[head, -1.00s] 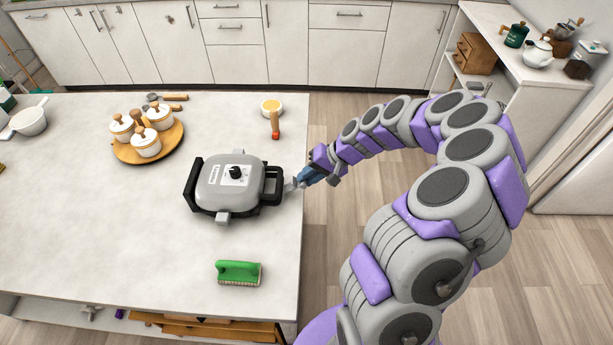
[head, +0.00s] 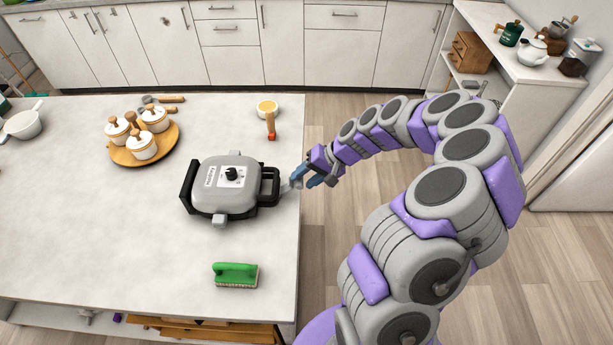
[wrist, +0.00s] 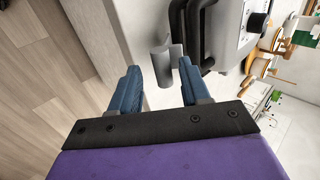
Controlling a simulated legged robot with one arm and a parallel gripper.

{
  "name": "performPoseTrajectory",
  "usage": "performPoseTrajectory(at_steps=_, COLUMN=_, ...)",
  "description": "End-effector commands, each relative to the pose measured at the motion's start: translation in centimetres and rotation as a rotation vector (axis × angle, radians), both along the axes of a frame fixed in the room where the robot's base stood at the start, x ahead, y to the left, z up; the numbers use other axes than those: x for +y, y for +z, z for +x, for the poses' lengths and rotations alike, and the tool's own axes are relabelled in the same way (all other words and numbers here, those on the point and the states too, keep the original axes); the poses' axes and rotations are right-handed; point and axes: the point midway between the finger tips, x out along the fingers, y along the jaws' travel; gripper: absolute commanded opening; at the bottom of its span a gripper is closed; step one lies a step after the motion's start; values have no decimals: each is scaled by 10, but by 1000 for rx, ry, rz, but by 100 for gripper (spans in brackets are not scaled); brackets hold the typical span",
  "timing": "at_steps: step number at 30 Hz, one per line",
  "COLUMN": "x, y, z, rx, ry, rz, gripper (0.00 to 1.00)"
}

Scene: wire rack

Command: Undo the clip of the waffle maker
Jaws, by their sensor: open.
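The waffle maker (head: 215,203) is grey with black handles and sits closed near the right edge of the counter. Its front handle (head: 270,186) faces my gripper. The clip (head: 290,187), a small grey piece, sticks out beside that handle. My gripper (head: 306,178) is just right of the handle, past the counter edge. In the wrist view its two blue fingers (wrist: 158,72) are spread and hold nothing. The grey clip (wrist: 161,66) shows ahead, between the fingertips. I cannot tell whether a finger touches it.
A green brush (head: 236,275) lies in front of the waffle maker. A wooden tray (head: 172,152) with white lidded pots stands at the back left. A yellow-topped bowl (head: 267,108) and a wooden-handled tool (head: 270,125) lie behind. The counter (head: 110,240) is clear at front left.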

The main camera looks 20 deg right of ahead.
Motion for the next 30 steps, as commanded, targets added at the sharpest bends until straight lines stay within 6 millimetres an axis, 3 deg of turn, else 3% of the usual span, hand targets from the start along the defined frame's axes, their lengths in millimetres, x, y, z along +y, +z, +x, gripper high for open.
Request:
performPoseTrajectory(at_steps=8, x=-21, y=28, z=-8, rx=-2, ry=-3, rz=0, gripper=46)
performPoseTrajectory(at_steps=21, x=-80, y=102, z=-31, rx=-2, ry=-3, rz=0, gripper=46)
performPoseTrajectory(at_steps=30, x=-102, y=129, z=-40, rx=2, ry=-1, rz=1, gripper=46)
